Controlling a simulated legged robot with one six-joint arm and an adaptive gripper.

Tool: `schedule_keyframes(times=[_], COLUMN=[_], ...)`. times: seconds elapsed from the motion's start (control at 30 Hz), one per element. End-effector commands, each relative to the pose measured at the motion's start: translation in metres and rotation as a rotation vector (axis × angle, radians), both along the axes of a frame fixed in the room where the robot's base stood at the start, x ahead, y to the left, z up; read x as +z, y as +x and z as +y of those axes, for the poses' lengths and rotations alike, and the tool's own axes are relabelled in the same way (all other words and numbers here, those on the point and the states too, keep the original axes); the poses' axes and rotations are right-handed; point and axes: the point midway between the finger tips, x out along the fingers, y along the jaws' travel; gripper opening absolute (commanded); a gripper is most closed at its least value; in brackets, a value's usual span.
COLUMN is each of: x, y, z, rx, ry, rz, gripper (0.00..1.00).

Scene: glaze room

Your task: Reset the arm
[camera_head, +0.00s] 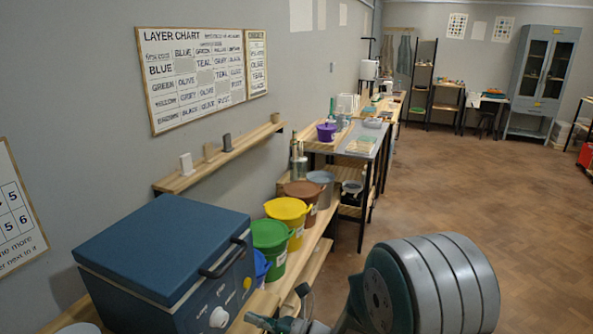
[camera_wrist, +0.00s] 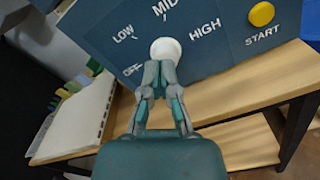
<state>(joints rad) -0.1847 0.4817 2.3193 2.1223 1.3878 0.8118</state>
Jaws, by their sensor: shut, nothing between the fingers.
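My gripper (camera_wrist: 160,70) is shut and empty. In the wrist view its fingertips are in front of the lower part of a round white knob (camera_wrist: 166,46) on a dark blue panel. I cannot tell whether they touch the knob. The panel is marked OFF, LOW, MID and HIGH around the knob, with a yellow START button (camera_wrist: 261,14) at the right. In the head view my gripper (camera_head: 252,319) is low in the picture, right of the knob (camera_head: 219,317). The panel is the front of a blue box with a lid and handle (camera_head: 165,245).
A wall shelf (camera_head: 215,160) holds small blocks. A spiral-bound pad (camera_wrist: 75,118) lies left of my gripper. The floor (camera_head: 470,190) at right is open.

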Motion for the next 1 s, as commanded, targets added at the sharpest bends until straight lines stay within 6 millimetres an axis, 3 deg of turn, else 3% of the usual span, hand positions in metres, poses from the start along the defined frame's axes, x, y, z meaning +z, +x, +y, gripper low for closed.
schedule_keyframes(times=[0.27,0.37,0.57,0.77,1.0], x=[0.005,0.022,0.055,0.068,0.072], y=[-0.004,-0.020,-0.076,-0.125,-0.165], z=[0.001,0.002,-0.008,-0.038,-0.097], rx=[0.022,0.099,0.355,0.604,0.900], ry=[-0.016,-0.076,-0.315,-0.595,-0.978], rz=[-0.023,-0.116,-0.439,-0.786,-1.187], gripper=[0.00,0.00,0.00,0.00,0.00])
